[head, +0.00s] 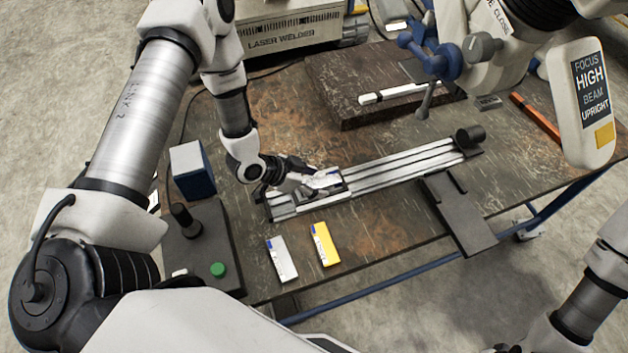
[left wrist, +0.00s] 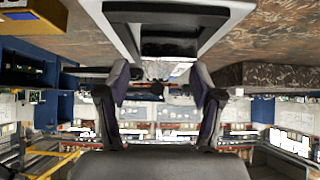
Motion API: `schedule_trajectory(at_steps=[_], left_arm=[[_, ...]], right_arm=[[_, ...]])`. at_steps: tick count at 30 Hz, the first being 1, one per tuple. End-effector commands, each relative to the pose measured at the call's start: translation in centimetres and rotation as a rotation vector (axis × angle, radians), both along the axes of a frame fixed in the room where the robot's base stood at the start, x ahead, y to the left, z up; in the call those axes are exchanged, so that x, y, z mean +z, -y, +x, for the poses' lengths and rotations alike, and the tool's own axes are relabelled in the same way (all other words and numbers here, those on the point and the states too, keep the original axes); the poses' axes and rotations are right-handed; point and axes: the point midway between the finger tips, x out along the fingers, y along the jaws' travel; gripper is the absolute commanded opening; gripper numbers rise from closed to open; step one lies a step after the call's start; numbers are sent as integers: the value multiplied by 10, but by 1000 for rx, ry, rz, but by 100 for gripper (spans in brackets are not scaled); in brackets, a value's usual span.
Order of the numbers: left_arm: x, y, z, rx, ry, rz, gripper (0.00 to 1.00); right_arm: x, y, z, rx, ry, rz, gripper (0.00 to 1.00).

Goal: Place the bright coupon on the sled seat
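The sled (head: 336,192) sits at the left end of the long pale rail (head: 400,172) on the table. A small bright, pale plate (head: 322,181) shows at the sled beside my left fingertips; I cannot tell whether it rests flat on the seat. My left gripper (head: 308,184) is low over the sled. In the left wrist view its two fingers (left wrist: 160,82) stand apart, with the sled's pale frame (left wrist: 121,28) above them. A shiny patch between the tips is too blurred to identify.
A control box with a green button (head: 218,269) and a blue-and-white box (head: 193,172) stand at left. The microscope arm with its sign (head: 590,100) overhangs the right. A dark block (head: 375,118) is behind the rail. Bare tabletop lies right of the yellow coupon.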

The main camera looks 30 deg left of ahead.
Motion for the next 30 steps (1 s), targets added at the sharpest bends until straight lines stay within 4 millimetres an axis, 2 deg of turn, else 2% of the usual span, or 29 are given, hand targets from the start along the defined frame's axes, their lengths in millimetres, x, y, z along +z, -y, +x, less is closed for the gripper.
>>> schedule_trajectory(at_steps=[5, 8, 15, 21, 30], left_arm=[[3, -2, -2, 3, 1, -1, 66], [12, -9, -8, 6, 1, -2, 66], [53, -34, -37, 9, 4, -8, 66], [81, -51, -56, 6, 2, -5, 66], [85, -57, -64, -1, 0, -1, 66]], right_arm=[[-1, 0, 0, 0, 0, 0, 40], [-4, 0, 0, 0, 0, 0, 40], [-4, 0, 0, 0, 0, 0, 40], [11, 0, 0, 0, 0, 0, 40], [14, 0, 0, 0, 0, 0, 40]])
